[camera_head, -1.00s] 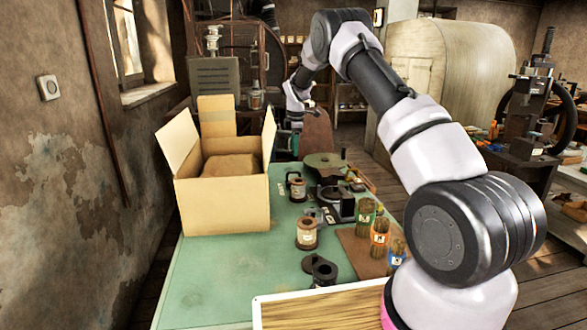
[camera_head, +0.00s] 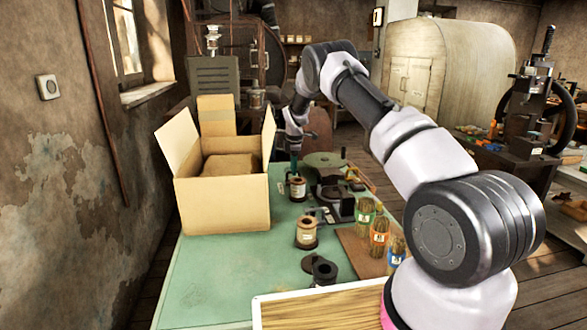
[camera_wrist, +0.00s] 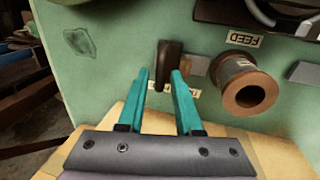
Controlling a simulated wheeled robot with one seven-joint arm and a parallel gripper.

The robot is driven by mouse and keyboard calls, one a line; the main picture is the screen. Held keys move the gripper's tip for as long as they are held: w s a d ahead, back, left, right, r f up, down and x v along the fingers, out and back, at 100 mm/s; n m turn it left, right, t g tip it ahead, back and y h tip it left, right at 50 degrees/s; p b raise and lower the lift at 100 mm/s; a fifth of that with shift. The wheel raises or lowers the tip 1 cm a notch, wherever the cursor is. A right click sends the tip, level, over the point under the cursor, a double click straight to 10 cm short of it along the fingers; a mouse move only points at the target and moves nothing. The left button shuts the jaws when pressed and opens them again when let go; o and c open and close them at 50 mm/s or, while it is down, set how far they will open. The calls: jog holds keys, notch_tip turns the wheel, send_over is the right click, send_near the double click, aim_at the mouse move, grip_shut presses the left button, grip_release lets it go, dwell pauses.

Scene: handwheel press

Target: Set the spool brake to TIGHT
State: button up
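A dark brown upright lever (camera_wrist: 170,62) stands on the green bench in the wrist view, by a white label (camera_wrist: 188,90) that is largely hidden by my fingers. It looks like the spool brake lever, but I cannot read its setting. My gripper (camera_wrist: 161,76) has its two teal fingers apart, one on each side of the lever's lower part; contact is not clear. A copper-coloured spool (camera_wrist: 246,90) is just right of it. In the head view my gripper (camera_head: 294,160) is low over the bench's far part, beside the box.
An open cardboard box (camera_head: 222,204) stands left of my gripper on the green bench (camera_head: 215,280). A FEED label (camera_wrist: 244,38) is above the spool. The bench's front left is clear.

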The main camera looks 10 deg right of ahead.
grip_shut()
dwell(1.2)
